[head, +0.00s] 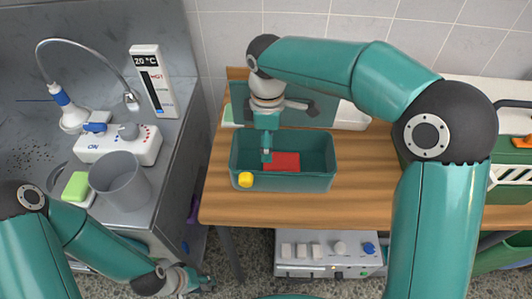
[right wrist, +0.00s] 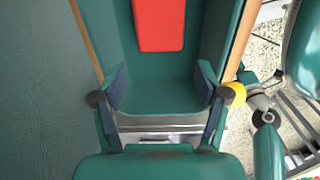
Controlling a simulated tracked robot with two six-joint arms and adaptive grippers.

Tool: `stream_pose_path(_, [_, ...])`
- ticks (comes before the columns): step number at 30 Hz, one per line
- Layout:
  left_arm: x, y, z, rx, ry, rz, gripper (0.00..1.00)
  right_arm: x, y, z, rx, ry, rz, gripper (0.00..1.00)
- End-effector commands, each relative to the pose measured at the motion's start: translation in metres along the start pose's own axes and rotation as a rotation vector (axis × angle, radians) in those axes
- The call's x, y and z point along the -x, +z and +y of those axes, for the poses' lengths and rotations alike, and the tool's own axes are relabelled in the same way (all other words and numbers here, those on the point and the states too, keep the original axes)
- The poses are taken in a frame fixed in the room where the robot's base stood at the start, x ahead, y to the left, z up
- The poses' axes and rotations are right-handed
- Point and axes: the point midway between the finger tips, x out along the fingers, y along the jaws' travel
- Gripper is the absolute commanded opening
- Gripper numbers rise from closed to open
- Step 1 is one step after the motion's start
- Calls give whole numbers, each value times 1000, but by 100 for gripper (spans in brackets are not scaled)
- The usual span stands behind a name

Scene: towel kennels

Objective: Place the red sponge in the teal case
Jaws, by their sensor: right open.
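The teal case (head: 315,183) stands open on the wooden bench, its lid tilted up behind it. The red sponge (head: 284,161) lies inside the case; it also shows in the right wrist view (right wrist: 158,24), at the top and beyond my fingers. My right gripper (head: 266,155) reaches down into the case at the left of the sponge. In the right wrist view my right gripper (right wrist: 160,98) has its fingers spread, with nothing between them. My left gripper (head: 203,283) is low at the bottom of the head view, away from the case; its finger opening is unclear.
A yellow latch (head: 245,180) sits on the case's front left. On the metal counter at left are a grey cup (head: 120,182), a green and white sponge (head: 76,187) and a white tap unit (head: 118,145). A green container (head: 512,180) stands at right. Bare wood lies right of the case.

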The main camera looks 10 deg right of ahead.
Motion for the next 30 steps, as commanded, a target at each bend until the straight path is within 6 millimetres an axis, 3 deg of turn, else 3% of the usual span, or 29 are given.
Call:
stream_pose_path(3, [2, 0, 0, 0, 0, 0, 40, 23, 0, 0, -1, 3, 3, 74])
stream_pose_path(9, [3, 0, 1, 0, 0, 0, 40, 42, 0, 0, 0, 0, 1, 74])
stream_pose_path(30, [3, 0, 1, 0, 0, 0, 40, 45, 0, 0, 0, -1, 0, 74])
